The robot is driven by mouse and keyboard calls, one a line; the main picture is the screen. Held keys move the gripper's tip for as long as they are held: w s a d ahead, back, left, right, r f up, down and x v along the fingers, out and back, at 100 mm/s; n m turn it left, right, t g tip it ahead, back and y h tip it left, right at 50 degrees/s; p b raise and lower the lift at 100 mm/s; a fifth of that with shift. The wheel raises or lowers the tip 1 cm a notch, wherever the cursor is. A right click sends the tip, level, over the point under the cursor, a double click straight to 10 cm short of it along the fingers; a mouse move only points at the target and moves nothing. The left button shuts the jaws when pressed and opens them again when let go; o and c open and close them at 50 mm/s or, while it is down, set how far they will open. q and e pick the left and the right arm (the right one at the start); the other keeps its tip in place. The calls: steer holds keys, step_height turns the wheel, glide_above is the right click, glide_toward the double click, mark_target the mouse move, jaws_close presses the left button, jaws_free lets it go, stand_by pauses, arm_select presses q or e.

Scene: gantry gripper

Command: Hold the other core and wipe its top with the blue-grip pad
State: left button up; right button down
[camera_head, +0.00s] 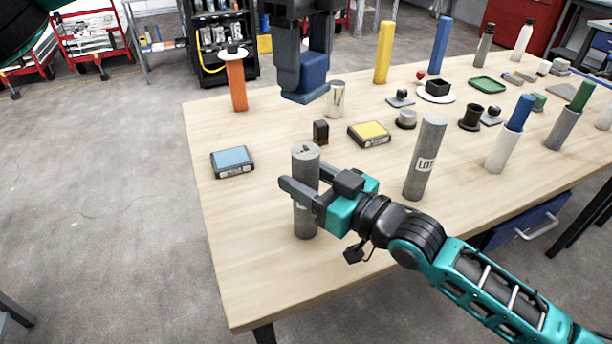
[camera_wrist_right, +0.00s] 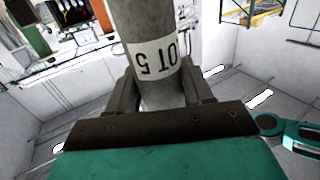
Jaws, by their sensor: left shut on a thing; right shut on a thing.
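My right gripper (camera_head: 312,193) is shut around a grey cylindrical core (camera_head: 305,165) at the table's near left. The core is upright, with dark marks on its top; I cannot tell if its base touches the table. In the right wrist view the core (camera_wrist_right: 150,25) sits between the fingers (camera_wrist_right: 165,90), its "LOT 5" label upside down. My left gripper (camera_head: 302,52) is shut on the blue-grip pad (camera_head: 306,80), above and apart from the core's top. The pad's underside is hidden. Another grey core (camera_head: 425,155) with a "LOT" label stands to the right, free of both grippers.
The wooden table (camera_head: 260,260) is bare at its near left. A blue-topped block (camera_head: 232,160), a yellow-topped block (camera_head: 369,133) and a small black block (camera_head: 320,132) lie near the held core. An orange post (camera_head: 237,85) stands behind; several cylinders crowd the right.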

arm_select(q)
steer(key=shift+s+a+f, duration=0.25)
steer(key=shift+s+a, duration=0.05)
steer(key=shift+a, duration=0.4)
steer(key=shift+s+a+f, duration=0.25)
steer(key=shift+a, duration=0.4)
steer(key=f, duration=0.2)
steer(key=d+f, duration=0.1)
steer(key=f, duration=0.5)
steer(key=shift+w+d, duration=0.15)
steer(key=shift+w, duration=0.1)
steer(key=shift+w+d, duration=0.85)
steer(key=shift+d, duration=1.25)
steer(key=s+a, duration=0.2)
steer(key=a, duration=0.3)
steer(key=shift+s+a+r, duration=0.1)
steer(key=shift+r, duration=1.95)
steer(key=shift+s+a+r, duration=0.1)
steer(key=shift+r, duration=1.9)
steer(key=shift+w, duration=0.1)
